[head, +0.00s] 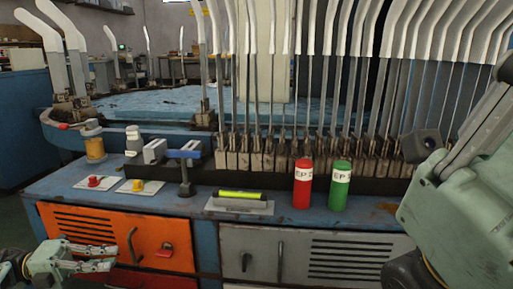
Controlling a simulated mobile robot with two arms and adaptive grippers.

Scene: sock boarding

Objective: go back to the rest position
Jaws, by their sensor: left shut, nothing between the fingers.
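My left gripper (112,258) is at the lower left, in front of the orange cabinet front. Its fingers point right and are together, with nothing between them. It is below the worktop and apart from the things on it. My right arm fills the right edge, close to the camera, in front of the right end of the worktop. Pale green and grey parts of it show, running up and out of the picture. I cannot make out its fingertips.
The blue worktop (325,222) carries a red bottle (302,185), a green bottle (340,187), a tray (238,206) with a yellow-green bar, a blue-topped stand (186,170) and button plates (97,183). Upright white sock boards (338,28) line the back. Orange drawers (100,222) and grey doors (300,250) are below.

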